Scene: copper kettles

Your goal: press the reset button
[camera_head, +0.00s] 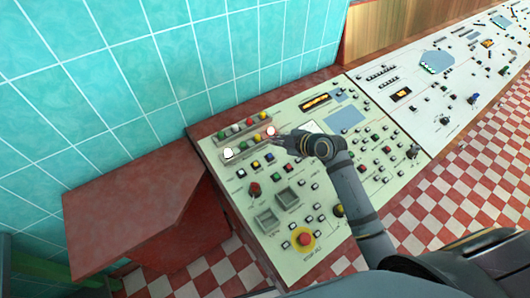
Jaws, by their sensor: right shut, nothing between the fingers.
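A pale green control panel (215,160) carries many small buttons, lamps and switches. The labels are too small to read, so I cannot tell which one is the reset button. My right gripper (277,138) is shut and empty over the upper part of the panel. Its tip is beside a bright white, red-edged button (270,131) at the right end of a short row; I cannot tell whether they touch. Another bright white button (228,153) sits at the row's left end. A big red button on a yellow ring (304,238) is at the panel's near end. My left gripper is not in view.
A dark red cabinet (130,205) stands left of the panel, against a turquoise tiled wall (150,70). A second, whiter panel (440,80) continues to the right. The red and white checkered floor (480,165) is open at the right.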

